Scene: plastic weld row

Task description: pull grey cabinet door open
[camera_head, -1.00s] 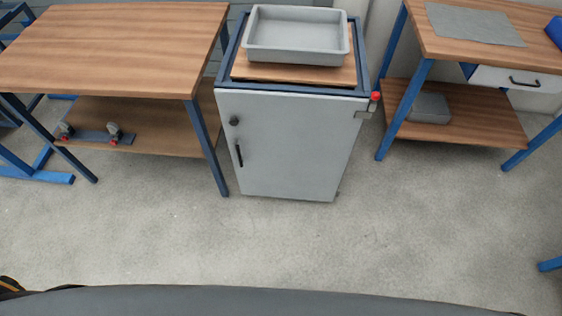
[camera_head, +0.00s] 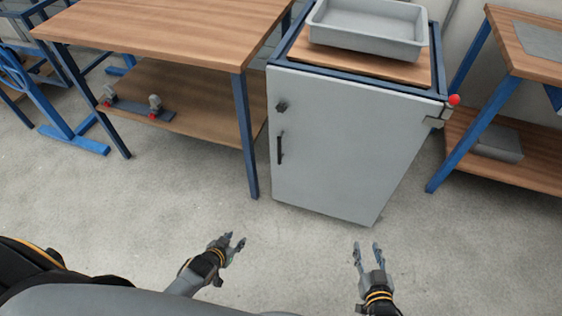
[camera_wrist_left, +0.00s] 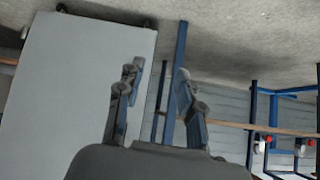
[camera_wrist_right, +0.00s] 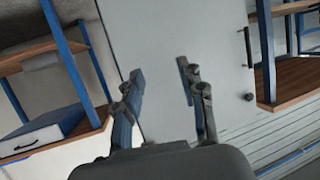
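The grey cabinet door (camera_head: 340,150) is shut, flush with the cabinet's front. A dark vertical handle (camera_head: 280,148) and a round black knob (camera_head: 281,106) sit near its left edge. The door also shows in the left wrist view (camera_wrist_left: 70,80) and in the right wrist view (camera_wrist_right: 155,50), where the handle (camera_wrist_right: 249,48) is at the right. My left gripper (camera_head: 236,243) is open and empty, in front of the door's lower left and apart from it. My right gripper (camera_head: 367,250) is open and empty, in front of the door's lower right.
A grey tray (camera_head: 370,30) rests on the cabinet top. A red knob (camera_head: 454,100) is at its right corner. A wooden workbench (camera_head: 165,28) with blue legs stands close on the left, another bench (camera_head: 530,165) on the right. The floor (camera_head: 300,235) before the cabinet is clear.

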